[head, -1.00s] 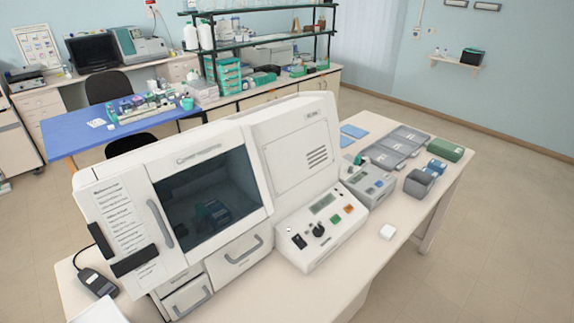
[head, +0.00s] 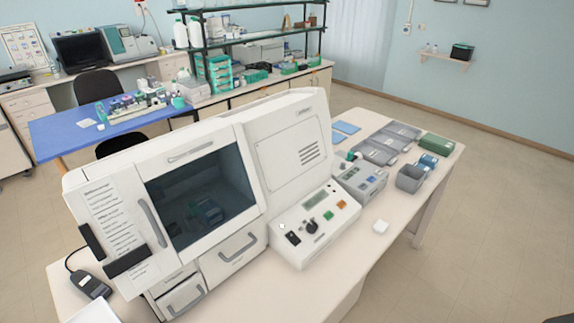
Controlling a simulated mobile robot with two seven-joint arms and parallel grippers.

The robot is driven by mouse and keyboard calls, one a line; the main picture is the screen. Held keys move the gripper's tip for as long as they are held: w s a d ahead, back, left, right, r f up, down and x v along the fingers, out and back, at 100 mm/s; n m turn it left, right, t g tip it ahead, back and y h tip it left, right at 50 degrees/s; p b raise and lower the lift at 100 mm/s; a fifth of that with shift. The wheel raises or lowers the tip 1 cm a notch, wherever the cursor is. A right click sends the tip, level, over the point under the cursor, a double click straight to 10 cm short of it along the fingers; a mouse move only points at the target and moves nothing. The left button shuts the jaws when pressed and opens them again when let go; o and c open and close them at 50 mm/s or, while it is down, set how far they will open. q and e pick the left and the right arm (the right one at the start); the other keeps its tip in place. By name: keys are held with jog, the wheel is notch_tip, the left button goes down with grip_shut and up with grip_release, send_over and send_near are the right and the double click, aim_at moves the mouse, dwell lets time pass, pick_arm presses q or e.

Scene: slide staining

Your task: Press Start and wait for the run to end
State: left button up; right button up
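The white stainer (head: 290,150) stands on the bench with its dark-windowed door (head: 200,203) closed. Its sloped control panel (head: 300,250) faces me on the right side. The panel has a small display (head: 315,199), a green button (head: 328,215), an orange button (head: 341,204), a black knob (head: 312,226) and a black switch (head: 293,238). The labels are too small to read, so I cannot tell which control is Start. A dim shape shows behind the window. Neither gripper is in view, and nothing touches the panel.
A small grey device (head: 361,182) stands right of the panel, with grey trays (head: 375,151), an open grey bin (head: 411,178) and a green box (head: 436,143) beyond. A black handheld device (head: 90,285) lies at left.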

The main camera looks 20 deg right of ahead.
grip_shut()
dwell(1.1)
